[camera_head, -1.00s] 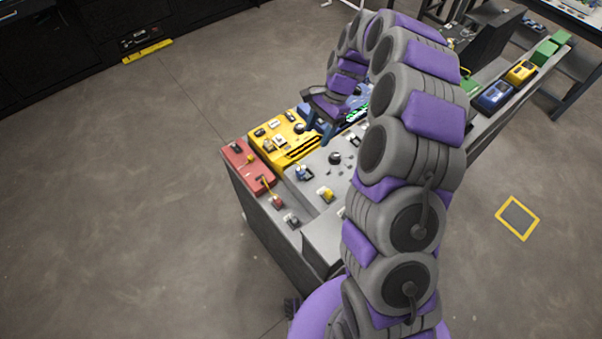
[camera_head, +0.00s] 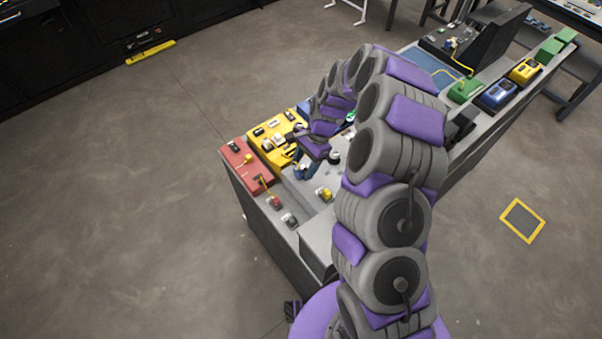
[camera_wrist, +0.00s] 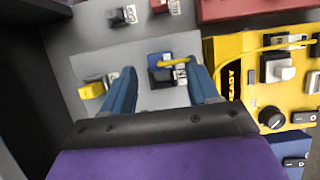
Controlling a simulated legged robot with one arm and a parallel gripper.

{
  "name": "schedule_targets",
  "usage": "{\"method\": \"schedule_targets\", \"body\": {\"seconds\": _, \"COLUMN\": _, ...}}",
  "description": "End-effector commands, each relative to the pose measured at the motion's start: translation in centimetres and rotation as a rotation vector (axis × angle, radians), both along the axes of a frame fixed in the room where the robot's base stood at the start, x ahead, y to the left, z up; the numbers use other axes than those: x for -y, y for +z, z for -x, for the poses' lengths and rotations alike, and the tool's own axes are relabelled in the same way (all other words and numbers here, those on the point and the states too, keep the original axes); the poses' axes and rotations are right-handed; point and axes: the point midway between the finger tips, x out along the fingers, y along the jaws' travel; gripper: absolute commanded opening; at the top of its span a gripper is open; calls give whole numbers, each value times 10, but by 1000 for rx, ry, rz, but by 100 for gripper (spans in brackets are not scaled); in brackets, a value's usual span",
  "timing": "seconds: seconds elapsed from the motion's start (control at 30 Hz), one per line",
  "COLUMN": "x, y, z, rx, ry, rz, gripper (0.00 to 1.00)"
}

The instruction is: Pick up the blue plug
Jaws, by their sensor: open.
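The blue plug (camera_wrist: 159,59) sits on the grey panel (camera_wrist: 72,38) in the wrist view, with a dark front part and a short yellow piece at its right side. My gripper (camera_wrist: 160,70) is open, with one blue finger to the left of the plug and one to its right. The plug shows between and just beyond the fingertips; I cannot tell how high the fingers are above it. In the head view my gripper (camera_head: 303,168) is low over the grey console and largely hides the plug.
A yellow plug (camera_wrist: 93,89) stands left of the left finger; it also shows in the head view (camera_head: 323,194). The yellow unit (camera_wrist: 224,58) with a dark knob (camera_wrist: 272,117) is close to the right finger. A red unit (camera_head: 243,163) lies at the console's left end.

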Motion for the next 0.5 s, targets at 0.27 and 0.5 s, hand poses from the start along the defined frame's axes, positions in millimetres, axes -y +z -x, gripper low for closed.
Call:
{"method": "schedule_targets", "body": {"seconds": 0.27, "x": -13, "y": -29, "z": 7, "rx": 2, "ry": 2, "rz": 2, "gripper": 60}}
{"method": "schedule_targets", "body": {"seconds": 0.5, "x": -10, "y": -28, "z": 7, "rx": 0, "ry": 1, "rz": -1, "gripper": 54}}
